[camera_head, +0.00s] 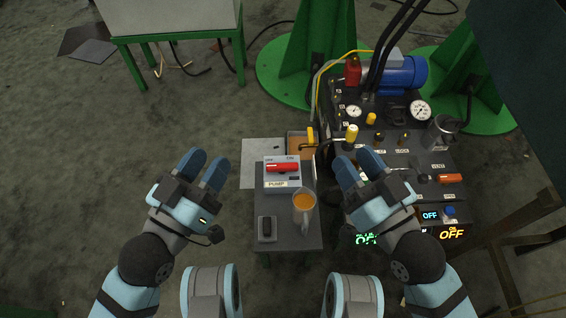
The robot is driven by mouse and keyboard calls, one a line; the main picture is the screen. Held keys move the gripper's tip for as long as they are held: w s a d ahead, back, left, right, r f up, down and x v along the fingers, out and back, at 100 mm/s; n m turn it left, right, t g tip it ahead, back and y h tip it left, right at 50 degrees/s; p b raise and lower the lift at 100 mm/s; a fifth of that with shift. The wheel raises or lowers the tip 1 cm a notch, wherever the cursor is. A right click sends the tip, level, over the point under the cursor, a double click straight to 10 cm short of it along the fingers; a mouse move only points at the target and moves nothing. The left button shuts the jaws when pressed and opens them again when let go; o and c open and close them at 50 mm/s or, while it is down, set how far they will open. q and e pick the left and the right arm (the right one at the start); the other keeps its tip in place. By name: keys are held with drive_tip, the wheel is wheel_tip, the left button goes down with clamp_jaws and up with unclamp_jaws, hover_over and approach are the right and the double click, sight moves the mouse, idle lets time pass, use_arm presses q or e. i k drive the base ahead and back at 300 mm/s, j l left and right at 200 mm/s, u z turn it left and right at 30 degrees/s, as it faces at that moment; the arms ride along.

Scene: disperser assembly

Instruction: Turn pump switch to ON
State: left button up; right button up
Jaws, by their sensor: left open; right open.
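The pump switch (282,168) is a red lever lying roughly level across a light box (283,184) labelled "PUMP". The box sits on a small dark table between my grippers. Small marks above the lever are too small to read surely. My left gripper (207,167) is open and empty, left of the box and apart from it. My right gripper (358,166) is open and empty, right of the box, in front of the machine's left edge. It hides part of the machine.
A cup of orange liquid (304,201) and a small dark device (267,228) stand on the table (286,236) in front of the box. The machine (437,160) with gauges, a blue motor (402,74) and lit "OFF" displays (451,233) fills the right.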

sight(281, 168)
drive_tip(key=j+z, duration=0.3)
drive_tip(key=j, duration=0.3)
drive_tip(key=j+z, duration=0.35)
drive_tip(key=j, duration=0.3)
drive_tip(key=k+j+z, duration=0.15)
drive_tip(key=j+z, duration=0.15)
drive_tip(key=j, duration=0.3)
drive_tip(key=i+j, duration=0.15)
drive_tip(key=j, duration=0.15)
drive_tip(key=i+j+z, duration=0.1)
drive_tip(key=i+j, duration=0.1)
drive_tip(key=j, duration=0.05)
